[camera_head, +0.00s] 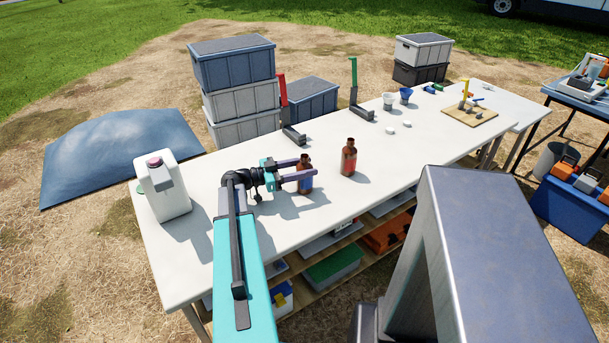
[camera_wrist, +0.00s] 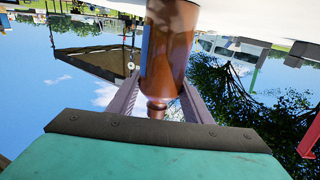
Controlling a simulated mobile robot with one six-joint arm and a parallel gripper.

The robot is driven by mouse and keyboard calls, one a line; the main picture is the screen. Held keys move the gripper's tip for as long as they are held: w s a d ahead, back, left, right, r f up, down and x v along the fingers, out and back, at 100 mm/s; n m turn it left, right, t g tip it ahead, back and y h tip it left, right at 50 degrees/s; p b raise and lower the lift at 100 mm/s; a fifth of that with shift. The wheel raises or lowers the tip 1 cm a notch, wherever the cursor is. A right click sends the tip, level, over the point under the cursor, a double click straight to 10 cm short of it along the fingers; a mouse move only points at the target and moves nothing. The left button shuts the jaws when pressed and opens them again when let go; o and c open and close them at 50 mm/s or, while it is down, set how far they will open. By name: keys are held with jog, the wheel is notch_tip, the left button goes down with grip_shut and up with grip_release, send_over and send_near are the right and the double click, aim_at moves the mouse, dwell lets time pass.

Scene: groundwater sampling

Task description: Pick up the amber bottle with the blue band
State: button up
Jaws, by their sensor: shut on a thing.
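The amber bottle with the blue band (camera_head: 305,182) is upright at the white table in the head view, between the fingers of my gripper (camera_head: 300,170). My gripper is shut on it, with one purple finger on each side. In the wrist view the brown bottle (camera_wrist: 168,50) fills the space between the two fingers (camera_wrist: 158,95), and its neck points down in that picture. Its blue band is partly hidden by a finger in the head view. I cannot tell whether its base touches the table. A second amber bottle with a red band (camera_head: 348,160) stands just to the right, apart from my gripper.
A white jug (camera_head: 163,190) stands on the table (camera_head: 250,243) at the left. Red (camera_head: 287,110) and green (camera_head: 355,90) upright stands are along the back edge. Small cups (camera_head: 389,100) and a wooden board (camera_head: 469,112) are farther right. The table front is mostly clear.

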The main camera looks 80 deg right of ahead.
jog(key=shift+r, duration=0.1)
jog(key=shift+r+b, duration=0.9)
jog(key=shift+r, duration=4.05)
